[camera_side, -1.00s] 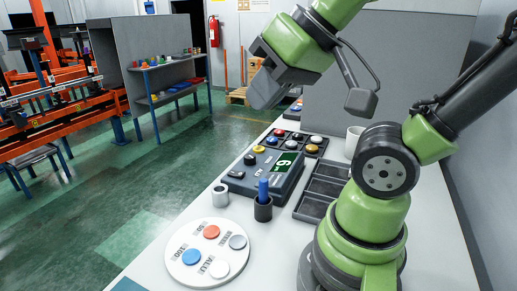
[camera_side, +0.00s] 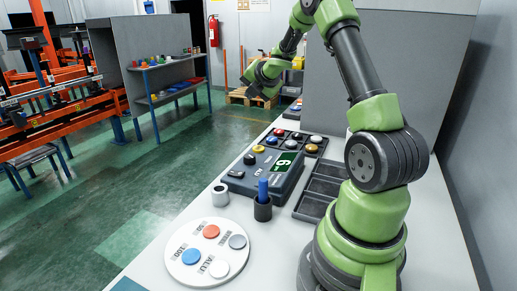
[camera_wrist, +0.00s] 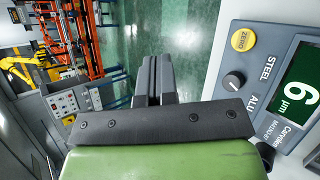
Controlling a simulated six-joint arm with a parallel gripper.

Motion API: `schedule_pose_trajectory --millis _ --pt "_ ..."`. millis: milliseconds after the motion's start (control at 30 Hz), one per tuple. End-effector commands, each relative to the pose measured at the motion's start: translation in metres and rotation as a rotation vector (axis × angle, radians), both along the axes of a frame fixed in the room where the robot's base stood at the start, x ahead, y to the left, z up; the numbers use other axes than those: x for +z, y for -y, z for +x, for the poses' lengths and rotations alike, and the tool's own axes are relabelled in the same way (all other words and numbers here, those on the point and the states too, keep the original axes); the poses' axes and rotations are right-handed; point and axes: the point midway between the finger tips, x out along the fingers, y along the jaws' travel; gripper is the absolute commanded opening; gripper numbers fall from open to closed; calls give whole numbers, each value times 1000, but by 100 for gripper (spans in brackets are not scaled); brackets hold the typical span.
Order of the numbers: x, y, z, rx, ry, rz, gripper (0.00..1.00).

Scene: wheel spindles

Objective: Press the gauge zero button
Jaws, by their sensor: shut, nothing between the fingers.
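The gauge (camera_side: 262,186) is a dark grey box with a lit green display on the bench in the side view. Its yellow zero button (camera_side: 258,149) is at the far end, beside a black knob (camera_side: 249,159). My gripper (camera_side: 266,88) is raised beyond the gauge's far end in the side view. In the wrist view its fingers (camera_wrist: 153,72) are together and empty, left of the button and apart from it.
A round white plate (camera_side: 205,265) with coloured discs lies at the front.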

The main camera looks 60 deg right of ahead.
Motion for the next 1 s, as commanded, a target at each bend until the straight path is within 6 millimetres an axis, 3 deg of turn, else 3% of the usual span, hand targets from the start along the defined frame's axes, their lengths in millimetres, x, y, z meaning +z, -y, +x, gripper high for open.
schedule_pose_trajectory --millis 33,200,333,767,1000 --pt "-18 9 -4 55 -39 -23 0" --pt "-51 23 -14 206 -116 -80 0" --pt "-60 25 -17 251 -135 -96 0" --pt "-64 25 -17 256 -137 -97 0" --pt "-90 25 -17 252 -138 -91 0"
